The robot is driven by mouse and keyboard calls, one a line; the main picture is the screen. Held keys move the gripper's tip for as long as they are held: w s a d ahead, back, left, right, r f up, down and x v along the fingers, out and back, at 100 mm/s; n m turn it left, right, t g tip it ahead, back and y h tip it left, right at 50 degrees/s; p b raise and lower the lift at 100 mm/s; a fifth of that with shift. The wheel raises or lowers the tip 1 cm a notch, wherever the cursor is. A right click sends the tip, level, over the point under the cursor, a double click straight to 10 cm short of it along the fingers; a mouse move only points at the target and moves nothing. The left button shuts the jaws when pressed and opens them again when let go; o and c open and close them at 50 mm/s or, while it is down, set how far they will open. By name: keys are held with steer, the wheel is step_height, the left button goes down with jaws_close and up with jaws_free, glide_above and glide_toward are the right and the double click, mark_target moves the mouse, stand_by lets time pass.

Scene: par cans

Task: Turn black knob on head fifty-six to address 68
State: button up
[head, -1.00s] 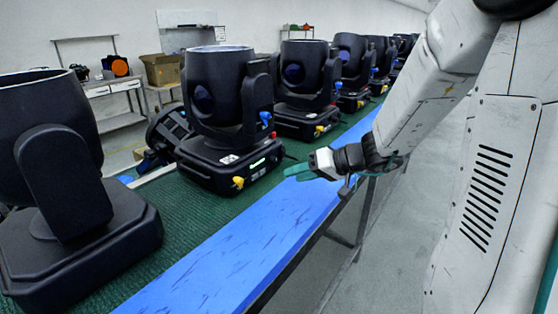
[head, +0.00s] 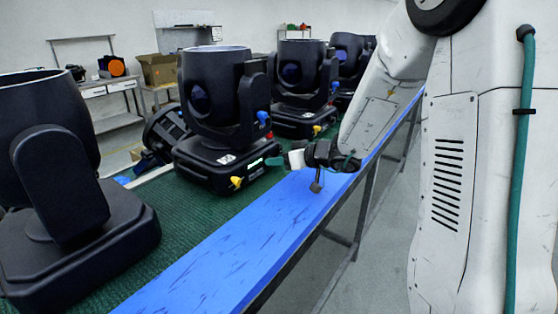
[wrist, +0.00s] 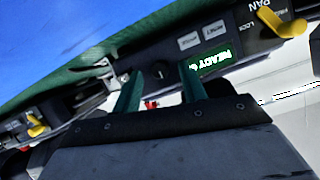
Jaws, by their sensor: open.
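A black moving-head light (head: 214,165) stands on the green mat in the middle of the head view; no head number is readable on it. In the wrist view its front panel shows a small black round knob (wrist: 162,74), two pale buttons and a lit green display (wrist: 222,60) reading "READY" upside down. The rest of the display text is unclear. My gripper (head: 279,160) is at the panel, over the blue table edge. Its two green fingers (wrist: 160,82) are apart, and the knob shows between their tips. I cannot tell whether they touch it.
Another light (head: 60,190) stands at the left and more stand behind (head: 303,85). The blue strip (head: 235,260) along the table edge is clear.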

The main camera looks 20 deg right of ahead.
steer(key=shift+w+a+f, duration=0.1)
steer(key=shift+w, duration=0.05)
jaws_close()
steer(key=shift+m, duration=0.3)
steer(key=m, duration=0.1)
steer(key=m+y, duration=0.1)
steer(key=m+g+y, duration=0.1)
steer(key=shift+w+d+f, duration=0.1)
steer(key=shift+w+d, duration=0.05)
steer(key=shift+d, duration=0.1)
steer(key=m+y, duration=0.1)
steer(key=m, duration=0.1)
steer(key=m+y, duration=0.1)
steer(key=m, duration=0.1)
steer(key=shift+d+f+y, duration=0.1)
steer(key=shift+f+y, duration=0.05)
steer(key=shift+y, duration=0.25)
stand_by(0.5)
